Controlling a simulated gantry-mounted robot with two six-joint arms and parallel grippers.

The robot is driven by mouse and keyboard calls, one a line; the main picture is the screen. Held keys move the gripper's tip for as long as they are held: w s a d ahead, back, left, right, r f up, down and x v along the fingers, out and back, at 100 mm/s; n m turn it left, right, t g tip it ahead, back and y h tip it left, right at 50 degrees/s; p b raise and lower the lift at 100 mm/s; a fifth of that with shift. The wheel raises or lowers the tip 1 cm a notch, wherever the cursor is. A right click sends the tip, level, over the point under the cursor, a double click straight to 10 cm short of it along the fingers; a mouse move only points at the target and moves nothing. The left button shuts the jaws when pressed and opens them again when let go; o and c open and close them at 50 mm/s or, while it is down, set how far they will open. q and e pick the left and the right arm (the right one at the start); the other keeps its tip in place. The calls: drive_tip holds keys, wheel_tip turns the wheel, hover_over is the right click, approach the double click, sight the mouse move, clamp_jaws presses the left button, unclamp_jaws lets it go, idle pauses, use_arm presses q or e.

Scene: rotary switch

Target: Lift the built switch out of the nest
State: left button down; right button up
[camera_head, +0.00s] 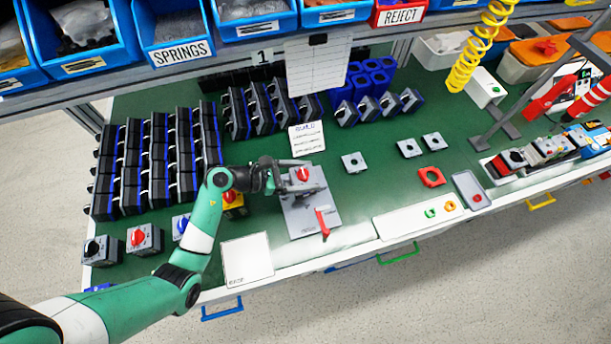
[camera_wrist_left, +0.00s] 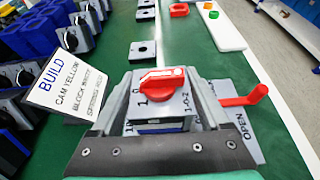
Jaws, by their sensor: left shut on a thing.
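The built switch (camera_head: 303,176) has a grey square plate with a red knob and sits between the fingers of my left gripper (camera_head: 290,178). In the left wrist view the switch (camera_wrist_left: 160,98) has marks by its knob and a dark blue block under the plate. The left gripper (camera_wrist_left: 160,120) is shut on it, one finger on each side. The nest (camera_head: 310,216) is a grey base plate with a red lever (camera_head: 322,223) at its front right. I cannot tell whether the switch still touches the nest. My right gripper is not in view.
A build card (camera_head: 307,137) stands behind the nest. A white sheet (camera_head: 247,259) lies to its left, and switches with coloured knobs (camera_head: 143,238) stand further left. Loose grey plates (camera_head: 354,162) and a red frame (camera_head: 431,176) lie to the right. Racks of dark blocks (camera_head: 160,150) fill the left back.

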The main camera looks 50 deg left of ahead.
use_arm(q)
drive_tip(key=s+r+p, duration=0.1)
drive_tip(key=r, duration=0.1)
drive_tip(key=s+r+p, duration=0.1)
drive_tip(key=r, duration=0.1)
drive_tip(key=s+r+p, duration=0.2)
drive_tip(key=r, duration=0.1)
drive_tip(key=shift+d, duration=0.4)
drive_tip(key=s+d+r+p, duration=0.2)
drive_tip(key=s+r, duration=0.2)
drive_tip(key=s, duration=0.5)
drive_tip(key=shift+s+r+p, duration=0.2)
drive_tip(key=shift+s+p, duration=0.15)
drive_tip(key=shift+p, duration=0.05)
